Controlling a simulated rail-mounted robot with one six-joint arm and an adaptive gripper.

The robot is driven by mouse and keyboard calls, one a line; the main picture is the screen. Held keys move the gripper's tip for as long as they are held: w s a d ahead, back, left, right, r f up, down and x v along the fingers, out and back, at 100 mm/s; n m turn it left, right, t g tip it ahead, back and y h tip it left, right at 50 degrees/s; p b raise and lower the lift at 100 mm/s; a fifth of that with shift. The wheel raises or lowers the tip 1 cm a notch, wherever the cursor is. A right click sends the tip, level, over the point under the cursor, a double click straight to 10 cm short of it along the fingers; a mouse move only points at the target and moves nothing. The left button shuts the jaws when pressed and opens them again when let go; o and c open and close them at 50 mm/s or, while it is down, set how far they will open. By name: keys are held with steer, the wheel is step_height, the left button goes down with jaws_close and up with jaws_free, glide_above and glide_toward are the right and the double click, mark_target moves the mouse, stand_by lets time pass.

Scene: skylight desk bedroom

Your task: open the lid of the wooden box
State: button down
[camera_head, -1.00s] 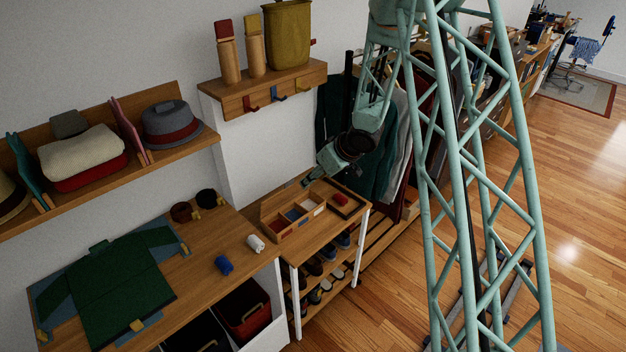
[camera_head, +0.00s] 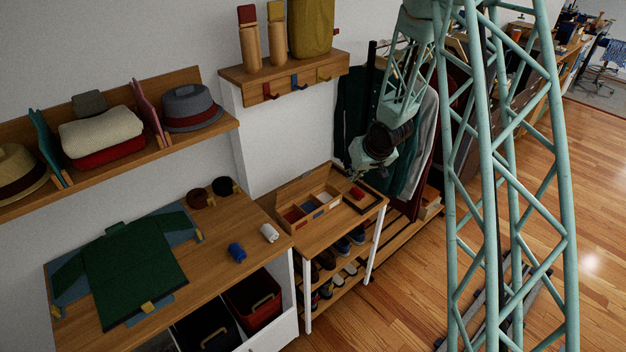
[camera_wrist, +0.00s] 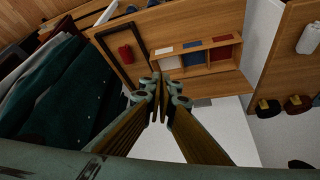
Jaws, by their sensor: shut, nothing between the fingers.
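The wooden box (camera_head: 321,210) stands on the small wooden table. Its compartments, with red, blue and whitish contents, are exposed. A wooden panel, seemingly its lid, stands raised along the wall side (camera_head: 293,187). The box also shows in the wrist view (camera_wrist: 208,69), right of the fingers. My gripper (camera_wrist: 160,88) is shut and empty. In the head view my gripper (camera_head: 358,168) is above the table, to the right of the raised panel, and its fingertips are small and dark. I see no contact with the box.
A dark-framed tray (camera_head: 375,204) with a red item (camera_head: 357,193) lies right of the box. Hanging clothes (camera_head: 411,140) are close to the right of my arm. A hook shelf (camera_head: 300,72) is above. The desk (camera_head: 215,228) at left holds a folded green garment (camera_head: 130,275).

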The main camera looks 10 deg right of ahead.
steer(key=s+d+f+m+g+h+b, duration=0.25)
steer(key=s+d+f+m+b, duration=0.3)
steer(key=s+f+m, duration=0.35)
steer(key=s+a+f+m+g+y+b, duration=0.2)
steer(key=s+a+m+y+b, duration=0.25)
steer(key=s+a+m, duration=0.3)
steer(key=w+a+r+m+t+y+b, duration=0.2)
steer(key=w+a+m+t+y+b, duration=0.1)
steer(key=w+a+m+b, duration=0.3)
steer(key=w+d+r+m+t+b, duration=0.1)
steer(key=w+r+m+t+b, duration=0.3)
steer(key=w+r+m+t, duration=0.2)
steer(key=w+m, duration=0.2)
steer(key=w, duration=0.2)
steer(key=shift+w+d+r+m, duration=0.15)
steer(key=shift+r+m, duration=0.2)
steer(key=shift+r, duration=0.05)
